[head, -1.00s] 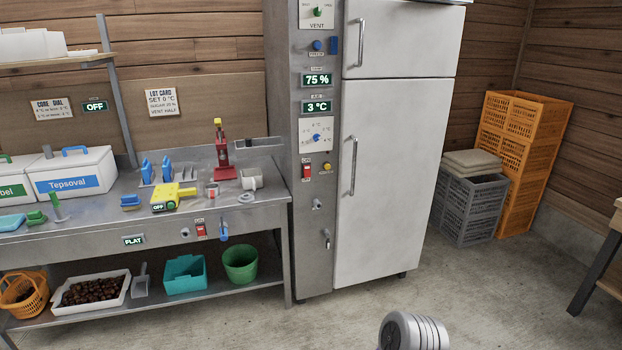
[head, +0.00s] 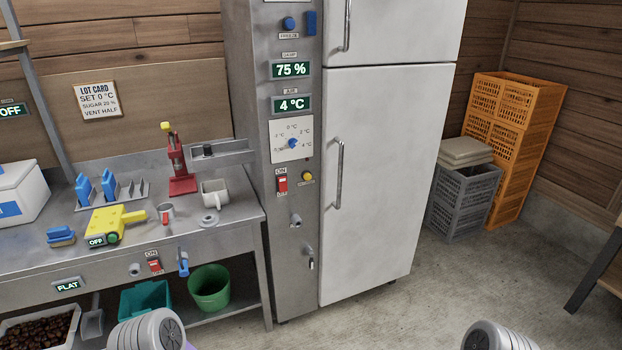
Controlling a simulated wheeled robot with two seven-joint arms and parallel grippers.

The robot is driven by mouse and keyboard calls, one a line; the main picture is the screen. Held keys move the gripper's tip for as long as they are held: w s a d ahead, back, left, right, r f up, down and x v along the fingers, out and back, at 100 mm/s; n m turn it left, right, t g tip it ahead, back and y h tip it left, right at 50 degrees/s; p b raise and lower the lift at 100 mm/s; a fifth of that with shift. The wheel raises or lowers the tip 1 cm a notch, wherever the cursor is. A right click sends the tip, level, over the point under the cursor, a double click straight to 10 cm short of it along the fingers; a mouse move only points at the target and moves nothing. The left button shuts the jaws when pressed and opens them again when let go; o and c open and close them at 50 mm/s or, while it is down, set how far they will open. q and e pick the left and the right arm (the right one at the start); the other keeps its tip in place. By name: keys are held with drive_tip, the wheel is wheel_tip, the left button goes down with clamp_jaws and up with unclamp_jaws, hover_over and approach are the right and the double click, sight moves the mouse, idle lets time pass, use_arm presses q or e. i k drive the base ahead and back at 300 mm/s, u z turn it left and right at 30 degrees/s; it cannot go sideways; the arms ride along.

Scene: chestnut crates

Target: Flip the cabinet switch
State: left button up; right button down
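The cabinet (head: 300,235) is a tall steel unit with white doors and a narrow control panel facing me. Its red rocker switch (head: 282,184) sits on the panel below the dial plate, with an ON label above it and a smaller label below. I cannot tell clearly which way the rocker is tipped. A yellow button (head: 306,176) is to its right. Neither gripper is in view; only rounded grey parts of my arms show at the bottom edge, well apart from the switch.
The steel bench (head: 225,238) adjoins the cabinet on the left and carries its own red switch (head: 153,265), a yellow tool (head: 115,222) and a red press (head: 178,165). A grey crate (head: 462,205) and orange crates (head: 515,120) stand right. The floor before the cabinet is clear.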

sight(282, 181)
drive_tip(key=u, duration=0.35)
drive_tip(key=i, duration=0.85)
drive_tip(key=u, duration=0.45)
